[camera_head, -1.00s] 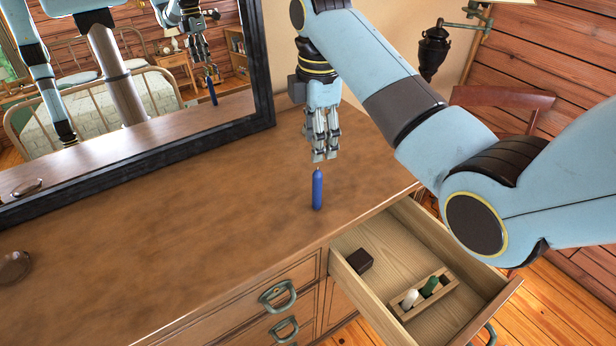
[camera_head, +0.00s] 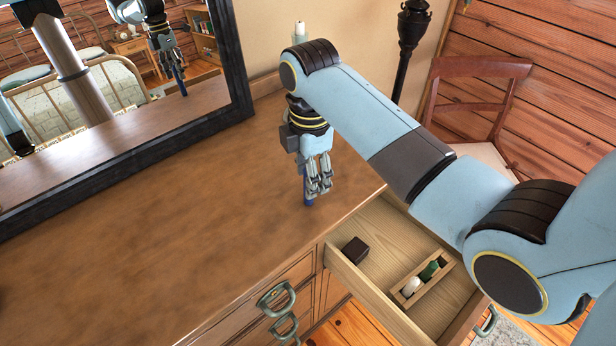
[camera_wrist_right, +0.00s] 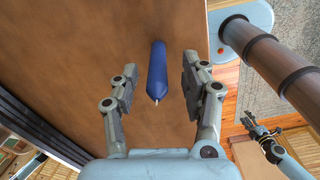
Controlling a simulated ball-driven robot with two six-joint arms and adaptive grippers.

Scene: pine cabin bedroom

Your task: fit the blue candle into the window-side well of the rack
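The blue candle (camera_head: 308,199) stands upright on the wooden dresser top, mostly hidden by my right gripper (camera_head: 319,188) in the head view. In the right wrist view the candle (camera_wrist_right: 157,70) is between the two fingers of that gripper (camera_wrist_right: 160,68), with a gap on each side; the fingers are apart. The small wooden rack (camera_head: 398,298) lies in the open drawer, holding a white candle (camera_head: 411,286) and a green candle (camera_head: 429,270); a dark well shows past the green one. My left gripper (camera_wrist_right: 261,128) shows small in the right wrist view, its fingers unclear.
A dark box (camera_head: 355,250) sits in the open drawer (camera_head: 386,240), left of the rack. A framed mirror (camera_head: 240,75) stands at the dresser's back left. A chair (camera_head: 478,68) and a dark lamp post (camera_head: 411,50) are beyond. The dresser top's left side is clear.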

